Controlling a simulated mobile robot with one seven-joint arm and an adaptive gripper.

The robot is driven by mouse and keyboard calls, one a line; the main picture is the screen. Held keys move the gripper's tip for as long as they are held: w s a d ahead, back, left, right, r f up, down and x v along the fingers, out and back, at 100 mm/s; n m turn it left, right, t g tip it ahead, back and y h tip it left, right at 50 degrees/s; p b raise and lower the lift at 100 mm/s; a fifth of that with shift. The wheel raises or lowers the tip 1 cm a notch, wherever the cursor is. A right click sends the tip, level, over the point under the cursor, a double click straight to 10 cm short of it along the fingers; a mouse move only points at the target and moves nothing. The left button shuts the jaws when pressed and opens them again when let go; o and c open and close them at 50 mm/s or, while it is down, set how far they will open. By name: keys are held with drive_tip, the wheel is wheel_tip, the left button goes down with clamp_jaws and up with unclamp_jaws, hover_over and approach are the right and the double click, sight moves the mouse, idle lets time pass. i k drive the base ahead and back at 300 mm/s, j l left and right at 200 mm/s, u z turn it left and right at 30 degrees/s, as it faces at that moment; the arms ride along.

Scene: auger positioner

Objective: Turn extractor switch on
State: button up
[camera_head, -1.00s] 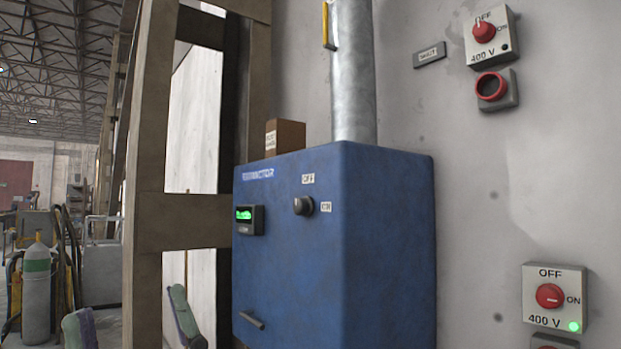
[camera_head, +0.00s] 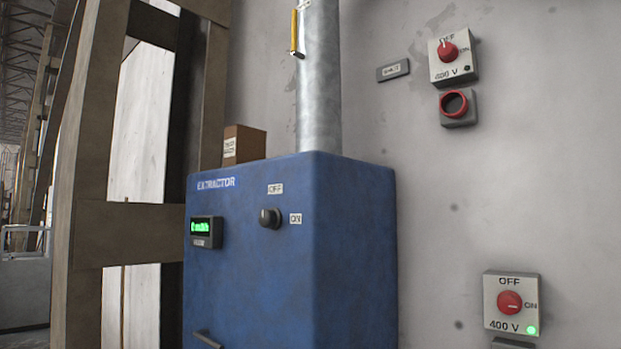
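The blue extractor cabinet (camera_head: 355,260) stands against the wall in the middle of the view, with the word EXTRACTOR at its upper left. Its dark round switch (camera_head: 270,218) is on the front face. An OFF label (camera_head: 275,188) sits above the switch and an ON label (camera_head: 295,218) to its right. I cannot tell clearly which label the knob points to. A small display (camera_head: 206,232) left of the switch is lit green, and its digits are hard to read. My gripper is not in view.
A metal duct (camera_head: 320,90) rises from the cabinet, with a yellow handle (camera_head: 294,33) beside it. A brown box (camera_head: 243,146) sits behind the cabinet top. Two 400 V switch boxes (camera_head: 453,57) (camera_head: 511,303) are on the right wall; the lower has a green light. A wooden frame (camera_head: 120,233) stands left.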

sight(270, 219)
drive_tip(key=j+u, duration=0.9)
